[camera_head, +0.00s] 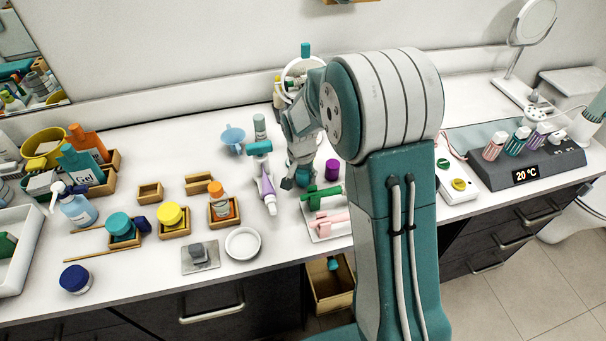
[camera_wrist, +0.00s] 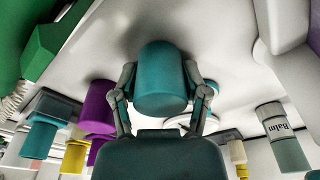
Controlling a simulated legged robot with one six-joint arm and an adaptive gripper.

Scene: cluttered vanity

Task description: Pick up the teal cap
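The teal cap (camera_wrist: 161,78) is a smooth rounded cylinder, seen in the wrist view in the middle of the frame. My gripper (camera_wrist: 160,72) has one finger against each side of it, with no clear gap, so it looks shut on the cap. The white counter lies close beyond the cap; I cannot tell whether the two touch. In the head view my gripper (camera_head: 296,183) is low over the counter, between the lavender tube (camera_head: 267,187) and the purple cap (camera_head: 332,169). There I cannot separate the teal cap from my teal gripper parts.
A balm bottle (camera_head: 260,126) and a blue cup (camera_head: 233,137) stand behind left. A white dish (camera_head: 242,243) is front left.

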